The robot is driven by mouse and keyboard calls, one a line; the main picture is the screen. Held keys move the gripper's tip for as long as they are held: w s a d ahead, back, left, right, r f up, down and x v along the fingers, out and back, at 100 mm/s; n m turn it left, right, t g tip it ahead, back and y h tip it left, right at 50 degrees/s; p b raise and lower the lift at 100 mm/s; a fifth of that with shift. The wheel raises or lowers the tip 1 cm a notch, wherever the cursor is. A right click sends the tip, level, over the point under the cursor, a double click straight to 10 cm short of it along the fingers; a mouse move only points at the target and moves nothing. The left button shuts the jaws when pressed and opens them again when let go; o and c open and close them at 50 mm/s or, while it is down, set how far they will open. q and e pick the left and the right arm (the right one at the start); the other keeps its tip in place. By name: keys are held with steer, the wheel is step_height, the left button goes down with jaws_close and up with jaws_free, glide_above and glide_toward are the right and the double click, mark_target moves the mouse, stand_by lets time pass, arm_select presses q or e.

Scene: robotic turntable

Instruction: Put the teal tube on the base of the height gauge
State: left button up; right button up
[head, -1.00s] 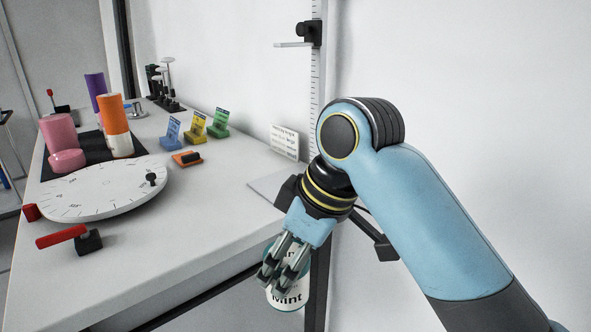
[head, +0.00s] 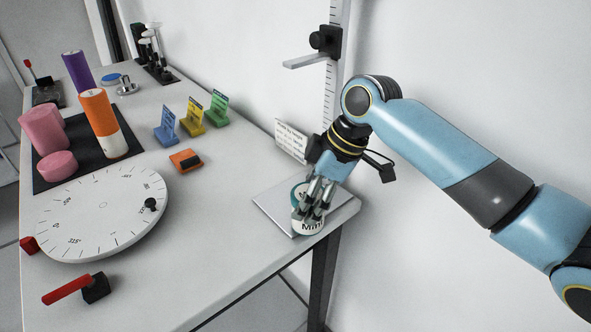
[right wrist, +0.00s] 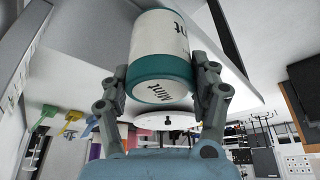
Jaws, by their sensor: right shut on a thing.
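The teal tube (head: 302,229), white and teal with "Mint" lettering, is in my right gripper (head: 309,210). In the right wrist view the tube (right wrist: 162,45) sits between the two fingers, which close on its sides. The height gauge has a flat grey base plate (head: 271,203) at the table's right corner and a ruled column (head: 332,90) with a black slider and a pale arm. In the head view the tube overlaps the plate; whether it touches the plate I cannot tell. The fingers hide part of it. My left gripper is not in view.
The gauge's pale arm (head: 305,61) juts out left, above the plate. A white dial turntable (head: 105,210) and a red-handled lever (head: 70,289) are at left. Blue, yellow and green card stands (head: 192,117) and a small sign (head: 290,142) stand near the wall. The table between dial and plate is clear.

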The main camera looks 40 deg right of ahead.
steer(key=w, duration=0.2)
steer(key=w+d, duration=0.1)
steer(key=w, duration=0.1)
steer(key=shift+w+d+r, duration=0.1)
steer(key=shift+w+d, duration=0.05)
steer(key=shift+d, duration=0.05)
steer(key=w, duration=0.3)
steer(key=shift+d+p, duration=0.4)
steer(key=shift+f+p, duration=0.35)
steer(key=shift+f, duration=0.05)
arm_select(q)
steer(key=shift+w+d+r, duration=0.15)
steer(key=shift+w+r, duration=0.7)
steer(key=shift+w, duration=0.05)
arm_select(e)
steer(key=shift+s, duration=0.2)
steer(key=o, duration=1.3)
steer(key=shift+w+f, duration=0.1)
steer(key=shift+f, duration=0.05)
arm_select(q)
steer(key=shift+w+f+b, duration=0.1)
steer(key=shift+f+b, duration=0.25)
steer(key=shift+b, duration=0.05)
arm_select(e)
steer(key=v, duration=0.7)
steer(key=shift+r, duration=0.35)
